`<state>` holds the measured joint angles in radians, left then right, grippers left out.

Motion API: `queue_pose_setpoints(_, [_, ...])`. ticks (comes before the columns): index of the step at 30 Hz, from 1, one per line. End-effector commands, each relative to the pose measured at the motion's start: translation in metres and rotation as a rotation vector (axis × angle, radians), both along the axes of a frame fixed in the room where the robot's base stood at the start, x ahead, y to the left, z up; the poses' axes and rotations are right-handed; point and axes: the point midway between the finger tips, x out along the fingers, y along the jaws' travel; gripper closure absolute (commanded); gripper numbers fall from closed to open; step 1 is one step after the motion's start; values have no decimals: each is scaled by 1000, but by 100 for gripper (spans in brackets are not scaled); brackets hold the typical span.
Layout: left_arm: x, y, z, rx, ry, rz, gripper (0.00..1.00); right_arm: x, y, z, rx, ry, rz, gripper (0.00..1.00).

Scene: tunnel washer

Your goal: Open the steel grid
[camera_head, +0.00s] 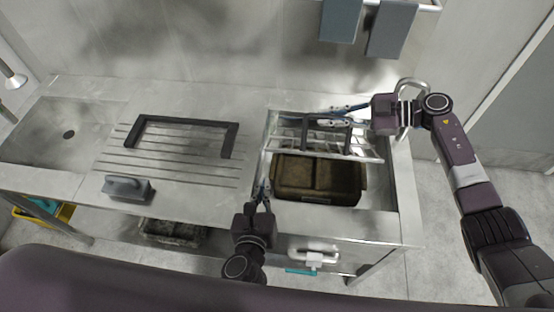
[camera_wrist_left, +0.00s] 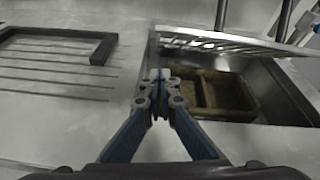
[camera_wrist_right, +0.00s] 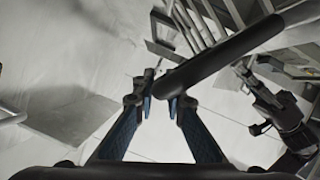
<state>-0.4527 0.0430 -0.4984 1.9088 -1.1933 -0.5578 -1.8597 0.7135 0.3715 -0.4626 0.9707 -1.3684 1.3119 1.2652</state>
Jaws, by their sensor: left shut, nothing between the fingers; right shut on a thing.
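The steel grid (camera_head: 372,153) with dark handle bars (camera_head: 348,135) sits tilted over the back part of the basin at the right of the counter. Its slats also show in the left wrist view (camera_wrist_left: 230,43). The front part of the basin is uncovered, with a brown divided tray (camera_head: 318,197) inside. My right gripper (camera_head: 338,109) is shut on a dark handle bar of the grid, seen close up in the right wrist view (camera_wrist_right: 220,60). My left gripper (camera_head: 262,186) is shut and empty by the basin's front left edge.
A black rectangular frame (camera_head: 185,121) lies on the ribbed drainboard, and a grey block-like tool (camera_head: 128,188) stands near the counter's front edge. A sink (camera_head: 68,134) is at far left. Grey cloths (camera_head: 391,28) hang on the wall. A tap (camera_head: 412,88) stands behind my right gripper.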

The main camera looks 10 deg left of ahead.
Motion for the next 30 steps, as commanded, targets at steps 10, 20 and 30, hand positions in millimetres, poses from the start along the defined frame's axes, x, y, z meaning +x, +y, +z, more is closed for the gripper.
queue_pose_setpoints(10, [-23, -25, 6, 146, 18, -70, 100, 1, -1, 1, 1, -2, -2, 100])
queue_pose_setpoints(20, [35, -24, -16, 146, 17, -69, 100, 1, -1, 2, 1, -2, -3, 100])
queue_pose_setpoints(30, [77, -24, -9, 143, 16, -69, 100, 2, -1, 2, 2, -3, -4, 100])
